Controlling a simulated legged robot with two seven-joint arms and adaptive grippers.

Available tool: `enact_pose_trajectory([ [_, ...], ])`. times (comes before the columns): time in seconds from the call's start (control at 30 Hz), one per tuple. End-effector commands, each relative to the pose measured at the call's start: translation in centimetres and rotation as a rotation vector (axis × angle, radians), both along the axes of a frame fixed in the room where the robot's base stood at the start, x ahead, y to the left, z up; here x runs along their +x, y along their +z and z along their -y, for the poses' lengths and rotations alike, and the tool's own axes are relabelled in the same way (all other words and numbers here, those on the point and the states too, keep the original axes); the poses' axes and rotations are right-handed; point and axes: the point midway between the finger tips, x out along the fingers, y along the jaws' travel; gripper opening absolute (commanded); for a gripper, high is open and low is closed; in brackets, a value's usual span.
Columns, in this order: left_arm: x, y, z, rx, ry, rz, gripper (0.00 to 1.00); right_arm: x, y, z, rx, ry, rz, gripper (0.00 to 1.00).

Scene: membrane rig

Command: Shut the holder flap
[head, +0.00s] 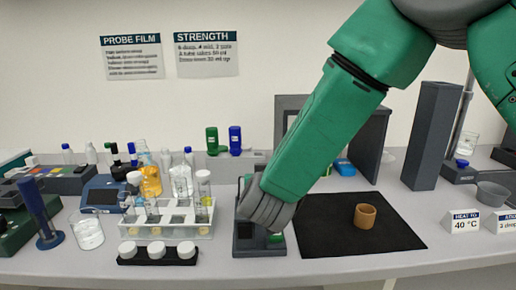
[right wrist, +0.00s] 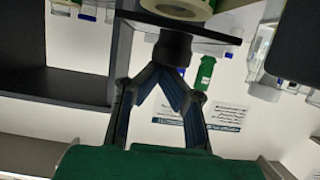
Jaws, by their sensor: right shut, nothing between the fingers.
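A dark grey holder (head: 258,248) stands at the front middle of the bench, beside the tube rack. My right arm comes down across it from the upper right and covers most of it, so its flap cannot be made out in the head view. In the right wrist view my right gripper (right wrist: 162,74) has its fingers drawn together with nothing between them. A dark round post (right wrist: 173,48) under a dark plate (right wrist: 215,32) shows just past the fingertips; I cannot tell whether they touch. My left gripper is not in view.
A tall grey block (head: 432,135) stands at the right.

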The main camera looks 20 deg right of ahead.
Motion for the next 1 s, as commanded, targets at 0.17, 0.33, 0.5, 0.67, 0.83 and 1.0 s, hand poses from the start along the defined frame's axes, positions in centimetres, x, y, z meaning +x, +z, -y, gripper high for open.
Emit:
enact_pose_trajectory([
  [0.17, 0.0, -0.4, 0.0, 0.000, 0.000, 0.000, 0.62, -0.2, -0.4, -0.1, -0.001, 0.001, -0.002, 0.00],
  [0.33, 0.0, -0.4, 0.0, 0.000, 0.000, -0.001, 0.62, -0.2, -0.6, -0.1, -0.001, 0.001, -0.005, 0.00],
  [0.5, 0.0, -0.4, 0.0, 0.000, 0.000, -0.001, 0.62, -0.2, -0.6, 0.0, 0.001, 0.000, -0.007, 0.00],
  [0.67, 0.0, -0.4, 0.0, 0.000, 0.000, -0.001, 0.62, -0.2, -0.7, 0.1, 0.001, -0.001, -0.009, 0.00],
  [0.83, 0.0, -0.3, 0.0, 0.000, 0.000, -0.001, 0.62, 0.2, -0.8, 0.2, 0.000, -0.003, -0.009, 0.00],
  [1.0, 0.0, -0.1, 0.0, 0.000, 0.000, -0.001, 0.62, 0.9, -1.1, 0.4, 0.001, -0.003, -0.012, 0.00],
])
